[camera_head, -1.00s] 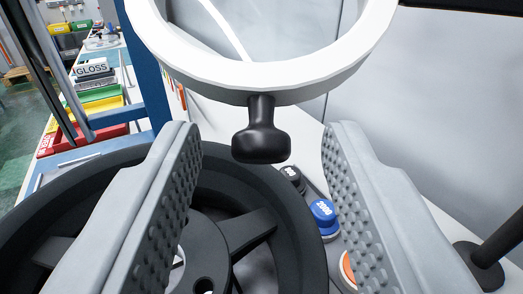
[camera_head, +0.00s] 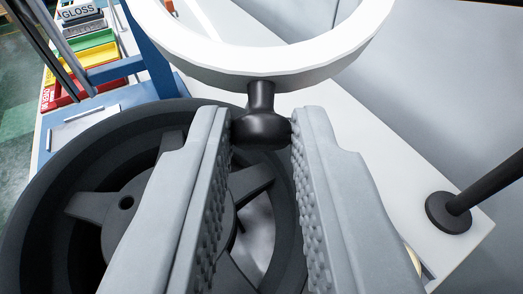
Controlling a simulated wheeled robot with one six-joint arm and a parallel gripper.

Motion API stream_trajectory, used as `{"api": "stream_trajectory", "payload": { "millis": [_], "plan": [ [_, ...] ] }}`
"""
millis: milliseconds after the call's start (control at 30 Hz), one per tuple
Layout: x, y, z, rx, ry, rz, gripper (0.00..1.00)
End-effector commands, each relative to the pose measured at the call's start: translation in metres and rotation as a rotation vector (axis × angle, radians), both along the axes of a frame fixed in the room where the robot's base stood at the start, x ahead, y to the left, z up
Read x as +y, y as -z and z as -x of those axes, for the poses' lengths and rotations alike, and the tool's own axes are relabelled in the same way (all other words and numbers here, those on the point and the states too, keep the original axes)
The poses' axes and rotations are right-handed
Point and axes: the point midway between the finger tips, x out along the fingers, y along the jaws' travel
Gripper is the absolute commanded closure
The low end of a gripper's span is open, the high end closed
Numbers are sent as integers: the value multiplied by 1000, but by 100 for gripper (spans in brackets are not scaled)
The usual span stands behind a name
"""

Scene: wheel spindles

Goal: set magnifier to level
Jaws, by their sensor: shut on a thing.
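The magnifier (camera_head: 255,62) is a white ring at the top of the view, cut off by the upper edge. A black knob handle (camera_head: 262,127) hangs from the ring's near lower rim on a short neck. My gripper (camera_head: 262,130) is shut on this knob, with a grey, studded finger on each side of it. The ring's near rim lies just beyond the fingertips. The tilt of the whole ring is hard to judge from here.
A large black spoked wheel (camera_head: 40,215) lies below and left of my gripper. A black pole on a round foot (camera_head: 449,211) stands on the white table at right. Coloured bins (camera_head: 95,62) and a blue upright (camera_head: 150,70) are at upper left.

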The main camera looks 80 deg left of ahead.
Motion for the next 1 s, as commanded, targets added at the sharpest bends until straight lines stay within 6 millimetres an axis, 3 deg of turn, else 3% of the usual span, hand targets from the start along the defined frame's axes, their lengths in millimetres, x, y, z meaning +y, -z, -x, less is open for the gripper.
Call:
{"api": "stream_trajectory", "payload": {
  "millis": [500, 1000],
  "plan": [
    [-4, -38, 0, 85, -1, 380, 100],
    [-3, -49, 0, 116, 0, 501, 100]
  ]
}}
